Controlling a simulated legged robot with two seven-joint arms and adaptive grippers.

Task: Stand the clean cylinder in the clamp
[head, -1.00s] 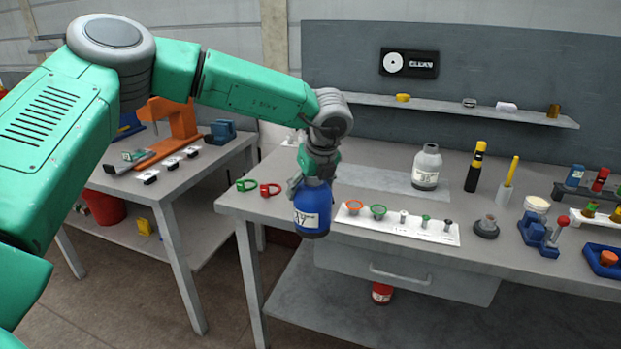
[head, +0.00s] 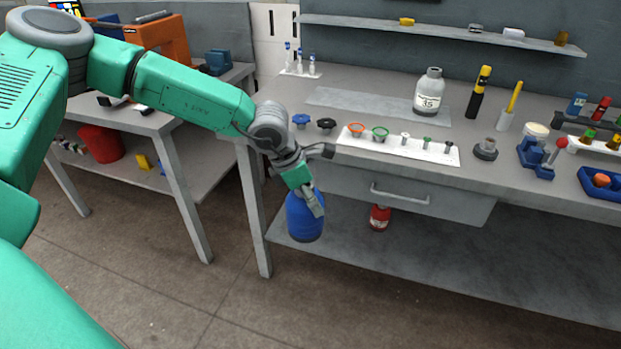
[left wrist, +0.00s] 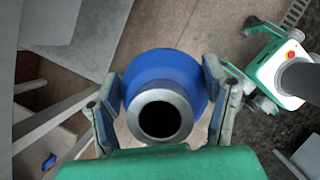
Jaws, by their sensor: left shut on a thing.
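My left gripper (head: 306,200) is shut on a blue cylinder (head: 304,224), holding it in the air in front of the bench, below the top's front edge. In the left wrist view the blue cylinder (left wrist: 165,75) sits between both fingers (left wrist: 163,105), its round grey open neck facing the camera. A grey cylinder (head: 429,95) labelled 35 stands upright on the bench. A small blue clamp-like fixture (head: 535,155) stands at the bench's right; I cannot tell if it is the clamp. My right gripper is not in view.
A white strip (head: 437,152) with rings and small plugs lies along the bench's front edge. A red cylinder (head: 379,217) stands on the lower shelf. A side table (head: 120,118) is at left, with open floor between.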

